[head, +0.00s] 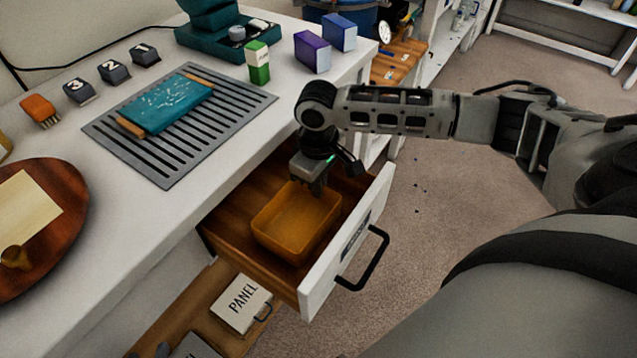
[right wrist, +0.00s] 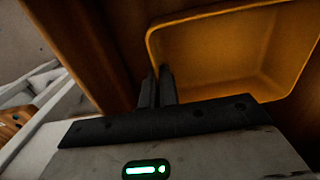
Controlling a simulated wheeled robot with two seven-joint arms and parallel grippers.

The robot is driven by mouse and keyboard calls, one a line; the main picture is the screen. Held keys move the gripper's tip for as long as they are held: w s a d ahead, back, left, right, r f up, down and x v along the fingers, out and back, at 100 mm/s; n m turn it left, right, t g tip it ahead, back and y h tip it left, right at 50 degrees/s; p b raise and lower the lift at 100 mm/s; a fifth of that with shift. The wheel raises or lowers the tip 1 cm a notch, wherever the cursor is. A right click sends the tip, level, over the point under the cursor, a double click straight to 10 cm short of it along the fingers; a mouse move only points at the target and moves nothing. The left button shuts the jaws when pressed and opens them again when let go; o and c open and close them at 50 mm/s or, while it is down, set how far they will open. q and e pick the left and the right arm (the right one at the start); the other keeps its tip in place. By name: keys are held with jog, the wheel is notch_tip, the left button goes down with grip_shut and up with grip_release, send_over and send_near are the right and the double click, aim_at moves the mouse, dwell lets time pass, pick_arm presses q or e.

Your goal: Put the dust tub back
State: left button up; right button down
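The dust tub (head: 290,228) is an open, empty-looking amber tub inside the open wooden drawer (head: 225,226). It sits low between the drawer walls; I cannot tell whether its base touches the drawer floor. My right gripper (head: 318,187) points down at the tub's far rim. In the right wrist view its two fingers (right wrist: 157,82) are close together, with the wall of the tub (right wrist: 225,50) running between them. My left gripper is not in view.
The drawer's white front with a black handle (head: 365,262) sticks out from the bench. On the bench are a slatted grey mat (head: 186,158) with a teal board (head: 178,103), numbered blocks, small boxes (head: 312,52) and a round brown tray (head: 72,215). A PANEL-labelled box (head: 240,304) lies below.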

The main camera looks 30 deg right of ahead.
jog(key=shift+f, duration=0.1)
jog(key=c, duration=1.7)
grip_release()
notch_tip(320, 180, up, 12)
jog(key=shift+r+p, duration=0.15)
jog(key=shift+p, duration=0.55)
